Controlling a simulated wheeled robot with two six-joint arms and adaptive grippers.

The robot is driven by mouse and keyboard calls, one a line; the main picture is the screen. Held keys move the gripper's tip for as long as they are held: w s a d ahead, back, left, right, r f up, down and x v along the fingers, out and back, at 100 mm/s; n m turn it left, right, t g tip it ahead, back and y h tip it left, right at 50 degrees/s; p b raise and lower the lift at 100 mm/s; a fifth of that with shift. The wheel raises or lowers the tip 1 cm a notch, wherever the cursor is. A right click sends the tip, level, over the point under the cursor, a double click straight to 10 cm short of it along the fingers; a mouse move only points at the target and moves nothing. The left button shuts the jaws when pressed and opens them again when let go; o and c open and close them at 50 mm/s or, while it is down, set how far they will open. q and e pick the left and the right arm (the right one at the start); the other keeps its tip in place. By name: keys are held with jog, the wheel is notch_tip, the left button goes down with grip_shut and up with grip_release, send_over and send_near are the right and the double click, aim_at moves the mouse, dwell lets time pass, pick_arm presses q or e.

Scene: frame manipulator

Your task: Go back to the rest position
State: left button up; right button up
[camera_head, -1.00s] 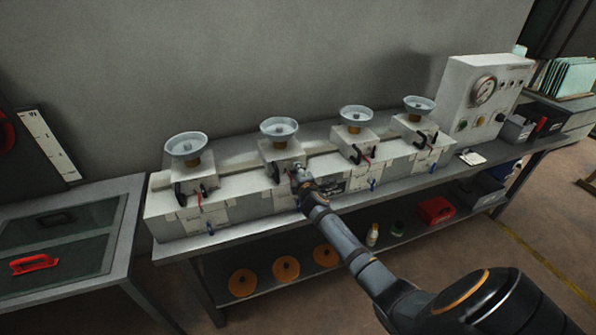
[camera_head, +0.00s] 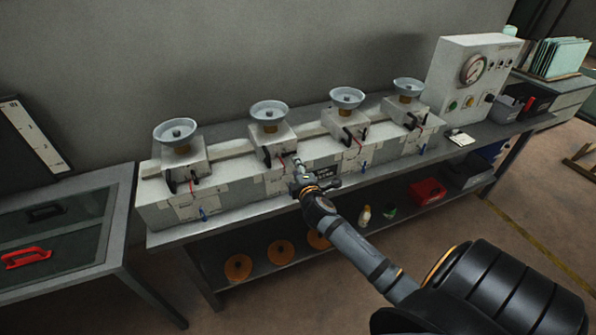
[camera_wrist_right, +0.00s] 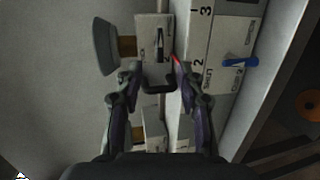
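My right gripper (camera_head: 297,165) is in front of the second unit from the left on the white test bench (camera_head: 225,195). In the right wrist view my right gripper (camera_wrist_right: 159,71) has its two fingers spread apart. A black handle (camera_wrist_right: 159,88) of a white unit shows between the fingertips. No contact with it is visible, and the gripper holds nothing. My left gripper is in neither view.
Several grey-blue dishes (camera_head: 269,111) stand on the white units. A gauge box (camera_head: 455,90) is at the bench's right end. Orange discs (camera_head: 281,252) and a red bin (camera_head: 428,191) are on the lower shelf. A side table (camera_head: 105,235) stands at left.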

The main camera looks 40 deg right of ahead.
jog(key=shift+s+a+r, duration=0.1)
jog(key=shift+s+a, duration=0.1)
jog(key=shift+s, duration=0.3)
jog(key=s+f+m+g+y, duration=0.15)
jog(key=s+f, duration=0.25)
jog(key=f, duration=0.7)
jog(key=s+f+m+g+b, duration=0.1)
jog(key=s+f+m+g, duration=0.2)
jog(key=f, duration=0.7)
jog(key=s+f+m+g+y, duration=0.1)
jog(key=s+f+g, duration=0.1)
jog(key=s+f, duration=0.65)
jog(key=s+a+f+m+g, duration=0.2)
jog(key=s+a+f, duration=0.1)
jog(key=s+f, duration=0.5)
jog(key=s+a+f+m+g+y, duration=0.1)
jog(key=s+a+f+m+g, duration=0.1)
jog(key=s+f, duration=0.6)
jog(key=s+a+f+m+g+y, duration=0.1)
jog(key=s+a+f+m+g, duration=0.2)
jog(key=s+f, duration=0.5)
jog(key=s+a+m+b, duration=0.1)
jog(key=s+a, duration=0.1)
jog(key=s, duration=0.5)
jog(key=shift+s+f, duration=0.15)
jog(key=shift+f, duration=0.05)
